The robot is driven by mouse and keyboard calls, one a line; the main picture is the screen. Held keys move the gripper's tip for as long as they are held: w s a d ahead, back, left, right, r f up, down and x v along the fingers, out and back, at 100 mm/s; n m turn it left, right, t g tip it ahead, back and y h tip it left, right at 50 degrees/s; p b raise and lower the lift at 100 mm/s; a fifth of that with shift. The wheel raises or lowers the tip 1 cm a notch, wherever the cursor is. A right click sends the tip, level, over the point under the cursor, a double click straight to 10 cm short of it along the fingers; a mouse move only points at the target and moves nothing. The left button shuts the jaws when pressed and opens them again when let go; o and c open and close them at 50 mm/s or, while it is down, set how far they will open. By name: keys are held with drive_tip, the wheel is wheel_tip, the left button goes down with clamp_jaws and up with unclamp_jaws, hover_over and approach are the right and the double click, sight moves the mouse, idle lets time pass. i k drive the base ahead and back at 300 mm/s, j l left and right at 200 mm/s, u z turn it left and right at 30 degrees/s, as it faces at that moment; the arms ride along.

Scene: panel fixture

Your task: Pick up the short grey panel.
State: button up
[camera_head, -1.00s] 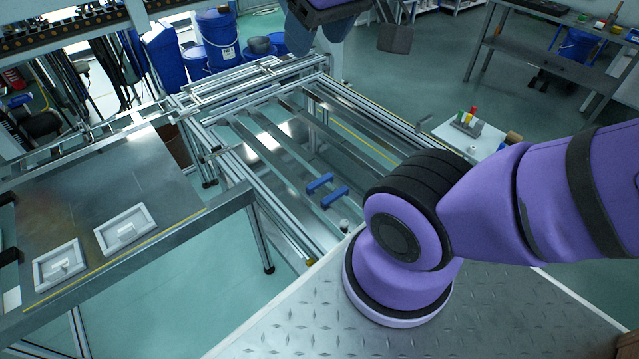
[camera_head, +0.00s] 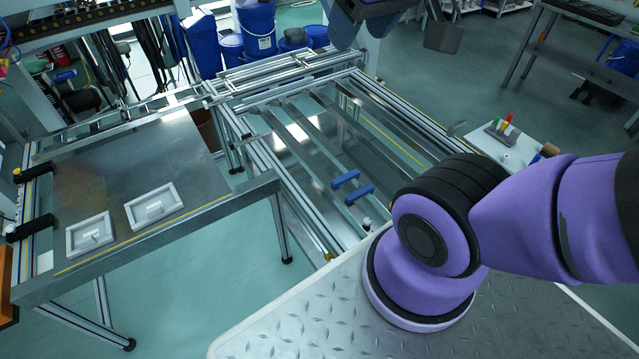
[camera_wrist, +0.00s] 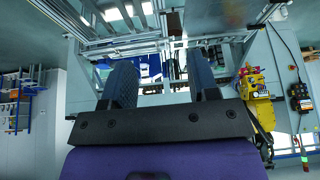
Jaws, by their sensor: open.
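Two light grey framed panels with raised rims lie flat on the metal table at the left of the head view. The nearer, left one (camera_head: 88,228) looks a little shorter than the right one (camera_head: 146,203). Each has a small raised piece in its middle. My gripper (camera_wrist: 163,76) shows in the wrist view with its two dark fingers spread apart and nothing between them. In the head view its dark end hangs at the top edge, partly cut off, well away from both panels. I cannot make out either panel in the wrist view.
The metal table (camera_head: 105,185) has bare room behind the panels. Beside it stands an aluminium frame (camera_head: 290,165) with two blue blocks (camera_head: 345,180) on a rail. Blue bins (camera_head: 257,28) stand behind. A white stand (camera_head: 515,150) with coloured parts is at right.

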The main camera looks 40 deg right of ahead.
sight(87, 232)
drive_tip(key=j+z, duration=0.15)
drive_tip(key=j, duration=0.65)
drive_tip(key=j+z, duration=0.2)
drive_tip(key=j, duration=0.65)
drive_tip(key=i+j, duration=0.15)
drive_tip(key=j, duration=0.2)
drive_tip(key=i+j+z, duration=0.15)
drive_tip(key=j, duration=0.15)
drive_tip(key=i+j, duration=0.1)
drive_tip(key=j, duration=0.25)
drive_tip(key=i+j+z, duration=0.15)
drive_tip(key=j, duration=0.2)
